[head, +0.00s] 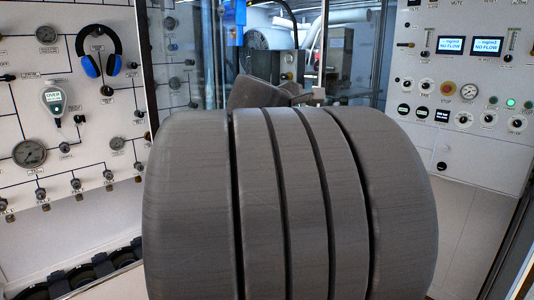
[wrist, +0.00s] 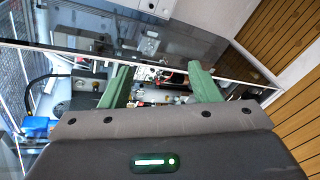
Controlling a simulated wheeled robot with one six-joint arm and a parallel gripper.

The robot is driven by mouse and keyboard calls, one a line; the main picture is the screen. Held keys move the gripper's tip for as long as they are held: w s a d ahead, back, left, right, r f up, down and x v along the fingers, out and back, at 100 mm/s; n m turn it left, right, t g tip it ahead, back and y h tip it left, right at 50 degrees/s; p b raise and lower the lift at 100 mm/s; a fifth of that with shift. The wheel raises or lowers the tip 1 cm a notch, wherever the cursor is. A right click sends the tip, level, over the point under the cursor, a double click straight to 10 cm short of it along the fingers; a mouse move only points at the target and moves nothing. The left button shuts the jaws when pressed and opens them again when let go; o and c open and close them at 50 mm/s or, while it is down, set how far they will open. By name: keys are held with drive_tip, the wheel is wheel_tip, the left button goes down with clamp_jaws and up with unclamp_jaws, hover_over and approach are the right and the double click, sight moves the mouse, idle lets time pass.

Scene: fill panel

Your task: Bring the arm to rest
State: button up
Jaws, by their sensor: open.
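My gripper (wrist: 162,82) shows in the wrist view with its two green fingers spread wide apart. Nothing is between the fingers up close; only distant background shows through the gap. My own grey arm fills the middle of the head view and hides much of what is behind it. My gripper's fingers cannot be made out in the head view.
A left wall panel (head: 90,150) carries gauges, valves and blue headphones (head: 90,65). A right control panel (head: 440,75) has two lit "NO FLOW" displays. Glass with machinery behind stands between them. Wooden slats (wrist: 270,50) show in the wrist view.

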drive_tip(key=s+d+f+m+g+y+b, duration=0.1)
drive_tip(key=s+f, duration=0.4)
drive_tip(key=f, duration=0.5)
drive_tip(key=s+d+f+m+g+y+b, duration=0.1)
drive_tip(key=s+f+m+g+y, duration=0.1)
drive_tip(key=f, duration=0.9)
drive_tip(key=s+m+g, duration=0.1)
drive_tip(key=s+m, duration=0.1)
drive_tip(key=s, duration=0.1)
drive_tip(key=shift+d+f+b, duration=0.1)
drive_tip(key=shift+b, duration=0.2)
